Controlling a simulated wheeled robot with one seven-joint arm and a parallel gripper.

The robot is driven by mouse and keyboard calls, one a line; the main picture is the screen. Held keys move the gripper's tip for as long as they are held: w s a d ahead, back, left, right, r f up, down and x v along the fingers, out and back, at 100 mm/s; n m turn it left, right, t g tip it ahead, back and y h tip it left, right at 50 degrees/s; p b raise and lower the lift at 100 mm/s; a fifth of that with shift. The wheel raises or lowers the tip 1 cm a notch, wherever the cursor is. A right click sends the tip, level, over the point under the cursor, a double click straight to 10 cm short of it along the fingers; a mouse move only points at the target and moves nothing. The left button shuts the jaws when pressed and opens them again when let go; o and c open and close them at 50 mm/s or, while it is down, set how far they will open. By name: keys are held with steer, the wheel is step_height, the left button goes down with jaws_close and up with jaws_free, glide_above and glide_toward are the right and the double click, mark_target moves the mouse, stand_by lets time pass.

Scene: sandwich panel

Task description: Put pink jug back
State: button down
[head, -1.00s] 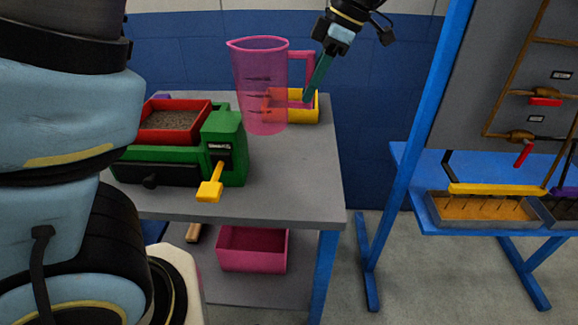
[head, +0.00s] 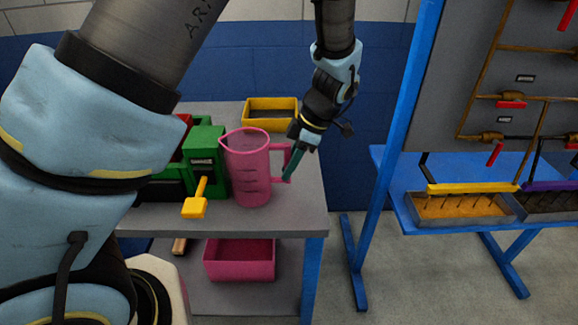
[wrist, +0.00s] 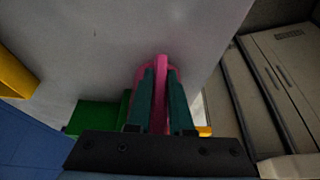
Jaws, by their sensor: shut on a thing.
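The pink jug (head: 247,170) is upright at the front right part of the grey table, just right of the green machine. Its base appears at the tabletop, but I cannot tell whether it rests there or hangs slightly above. My gripper (head: 289,176) is at the jug's right side, its green fingers shut on the handle. In the wrist view the pink handle (wrist: 161,77) sits between the two fingers, and the rest of the jug is mostly hidden behind them.
The green machine (head: 206,158) with a yellow lever (head: 196,206) stands close left of the jug. A yellow bin (head: 270,104) is at the table's back. A pink bin (head: 240,260) is on the lower shelf. A blue-framed panel stand (head: 393,120) stands right, across a floor gap.

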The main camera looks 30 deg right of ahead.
steer(key=shift+f, duration=0.35)
steer(key=c, duration=0.8)
jaws_free()
steer(key=b+v, duration=0.2)
steer(key=v, duration=1)
steer(key=shift+b, duration=0.4)
